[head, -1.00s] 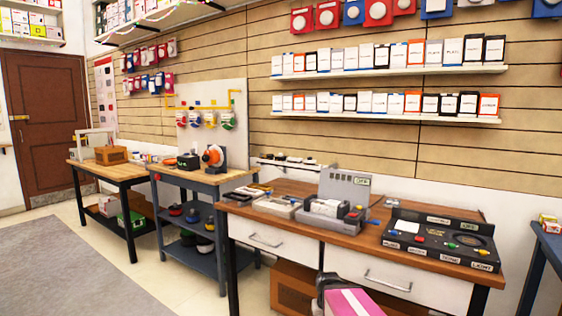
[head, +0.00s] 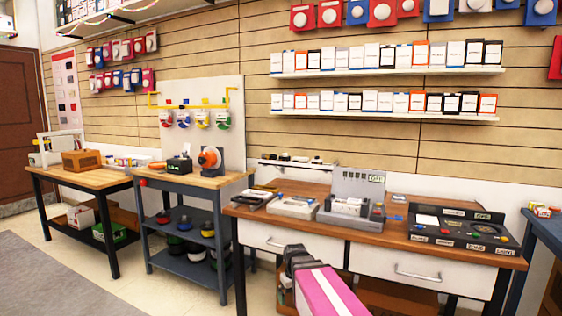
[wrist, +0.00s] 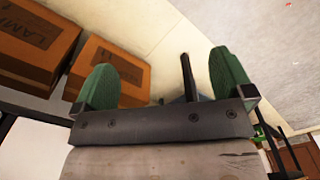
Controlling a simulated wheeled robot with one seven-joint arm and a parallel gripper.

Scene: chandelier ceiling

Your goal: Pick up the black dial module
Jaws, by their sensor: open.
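My gripper shows in the wrist view (wrist: 165,80), with two green-padded fingers spread wide and nothing between them. In the head view, my gripper (head: 294,258) is a dark shape at the end of my pink arm, low in front of the wooden desk's drawers. I cannot tell for sure which thing is the black dial module. Small dark and pale modules (head: 284,157) sit on a narrow wall ledge behind the desk. A black box (head: 179,165) stands on the middle cart. Both are well away from my gripper.
The wooden desk (head: 291,211) carries trays, a grey stand (head: 357,187) and a black control console (head: 462,231) with coloured buttons. Brown boxes (wrist: 107,72) lie below my gripper. A wooden-topped cart (head: 225,179) and a bench (head: 95,181) stand left. Floor is clear at lower left.

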